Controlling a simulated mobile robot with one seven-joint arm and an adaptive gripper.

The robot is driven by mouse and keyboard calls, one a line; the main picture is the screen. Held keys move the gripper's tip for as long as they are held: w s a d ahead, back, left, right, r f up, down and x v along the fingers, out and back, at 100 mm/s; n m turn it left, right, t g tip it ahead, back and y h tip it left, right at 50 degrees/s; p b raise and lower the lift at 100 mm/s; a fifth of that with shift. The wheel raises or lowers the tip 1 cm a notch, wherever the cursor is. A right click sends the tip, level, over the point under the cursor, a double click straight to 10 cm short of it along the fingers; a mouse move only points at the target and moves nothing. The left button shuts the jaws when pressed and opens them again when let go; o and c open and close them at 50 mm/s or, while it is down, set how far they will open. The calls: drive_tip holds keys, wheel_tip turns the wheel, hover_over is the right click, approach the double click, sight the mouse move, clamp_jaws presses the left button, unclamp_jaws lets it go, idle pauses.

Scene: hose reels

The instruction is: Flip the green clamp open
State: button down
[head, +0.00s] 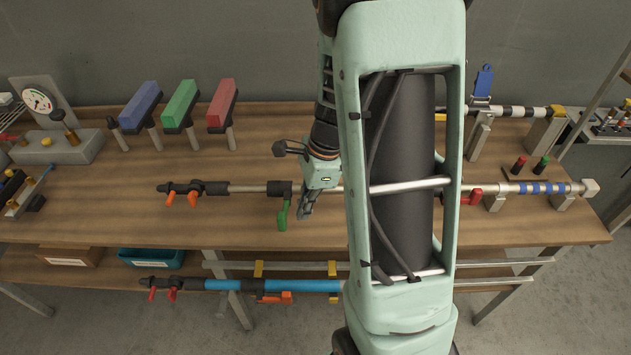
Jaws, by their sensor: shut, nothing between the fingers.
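The green clamp lever (282,214) hangs down from a black coupling (279,188) on the long silver pipe that lies along the wooden table. My gripper (304,213) is just right of the green lever, pointing down and left near the table's front part. Its fingers are shut with nothing between them. A small gap seems to separate the fingers from the lever, but I cannot tell whether they touch.
Orange levers (183,198) are on the pipe's left end, a red lever (472,197) on its right. Blue, green and red blocks (181,103) stand on posts behind. A gauge box (62,145) is at left. A blue hose (262,285) lies below. Table front-left is clear.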

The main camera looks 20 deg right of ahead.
drive_tip(key=shift+w, duration=0.1)
drive_tip(key=shift+w, duration=0.65)
